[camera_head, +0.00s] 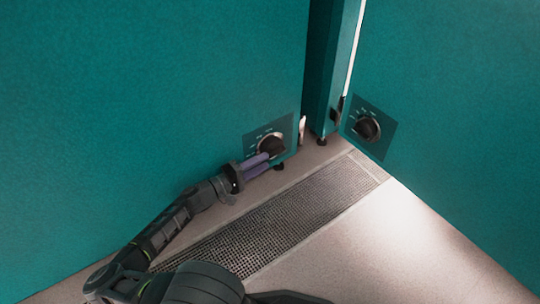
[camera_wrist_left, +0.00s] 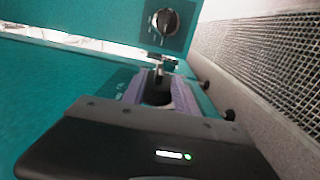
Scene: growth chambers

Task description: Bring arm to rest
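My left gripper (camera_head: 263,161) reaches in from the left, low at the left teal chamber wall. Its two purple fingers are apart, with the tips at the black dial (camera_head: 271,146) on that wall. In the left wrist view, a dark knob (camera_wrist_left: 158,92) shows between the fingers (camera_wrist_left: 160,88). I cannot tell whether they touch it. The dial's lower part is partly hidden by the fingers. My right gripper is in neither view.
A second black dial (camera_head: 367,129) sits on the right teal chamber (camera_head: 450,110). A narrow gap with a teal post (camera_head: 328,80) separates the chambers. A metal floor grate (camera_head: 285,220) runs below, with clear pale floor (camera_head: 400,250) at the right.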

